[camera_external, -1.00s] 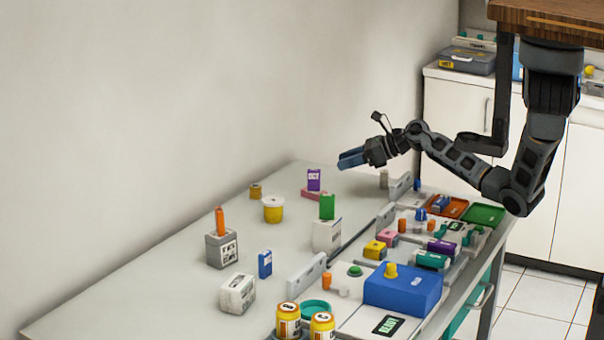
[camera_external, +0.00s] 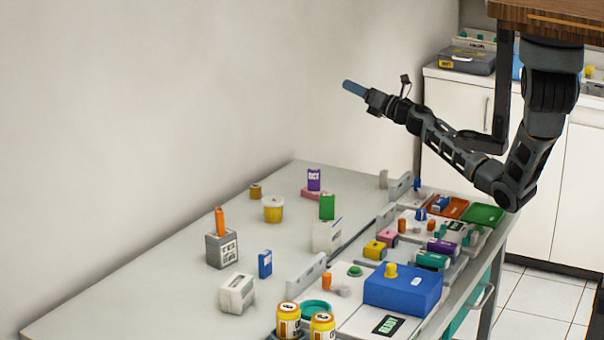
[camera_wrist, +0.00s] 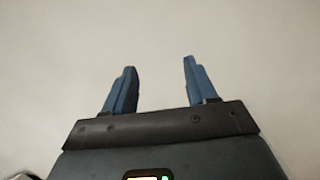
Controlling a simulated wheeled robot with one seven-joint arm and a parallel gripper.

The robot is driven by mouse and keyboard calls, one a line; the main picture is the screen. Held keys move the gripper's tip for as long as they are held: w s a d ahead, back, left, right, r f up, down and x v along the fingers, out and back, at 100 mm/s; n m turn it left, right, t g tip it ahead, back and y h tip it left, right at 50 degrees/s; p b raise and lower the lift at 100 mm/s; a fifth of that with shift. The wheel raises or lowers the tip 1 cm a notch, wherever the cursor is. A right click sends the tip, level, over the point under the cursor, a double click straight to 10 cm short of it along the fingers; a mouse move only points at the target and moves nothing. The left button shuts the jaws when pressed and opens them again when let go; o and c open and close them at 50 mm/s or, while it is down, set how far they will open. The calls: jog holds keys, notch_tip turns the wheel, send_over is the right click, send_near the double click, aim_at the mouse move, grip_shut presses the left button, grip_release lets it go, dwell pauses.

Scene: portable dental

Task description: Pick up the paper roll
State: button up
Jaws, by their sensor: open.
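I cannot tell for sure which item is the paper roll. A small pale upright piece (camera_external: 383,179) at the far right end of the grey table could be it. A white, blocky, rounded item (camera_external: 237,293) lies near the table's front left. My gripper (camera_external: 348,87) is raised high above the far end of the table, pointing left toward the wall. In the wrist view its two blue fingers (camera_wrist: 160,75) are apart with nothing between them, and only plain wall shows beyond them.
The table (camera_external: 160,275) holds a yellow tub (camera_external: 273,210), a grey box (camera_external: 221,250) with an orange stick, a green box (camera_external: 327,207) and a purple box (camera_external: 314,180). A blue case (camera_external: 403,290) and trays crowd the right side. The air around my gripper is clear.

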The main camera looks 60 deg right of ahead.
jog(key=s+d+r+m+g+h, duration=0.15)
jog(key=d+r+m+h, duration=0.25)
jog(key=d+m+h, duration=0.55)
jog(key=s+d+f+m+g+h, duration=0.5)
jog(key=d+m+g, duration=0.4)
jog(key=m, duration=0.4)
jog(key=m+g+y+p, duration=0.1)
jog(key=m+g+y, duration=0.45)
jog(key=y, duration=1.15)
send_over(387, 171)
jog(key=s, duration=0.2)
jog(key=shift+n+g, duration=0.3)
jog(key=shift+n, duration=0.1)
jog(key=f, duration=1.7)
jog(key=shift+s+a, duration=0.15)
jog(key=shift+s, duration=0.05)
jog(key=shift+x, duration=0.85)
jog(key=shift+d+p+x, duration=0.15)
jog(key=shift+p+x, duration=0.05)
jog(key=shift+x, duration=1.15)
jog(key=shift+d+p+x, duration=0.2)
jog(key=shift+x, duration=1.2)
jog(key=shift+w+d, duration=0.1)
jog(key=shift+d, duration=0.05)
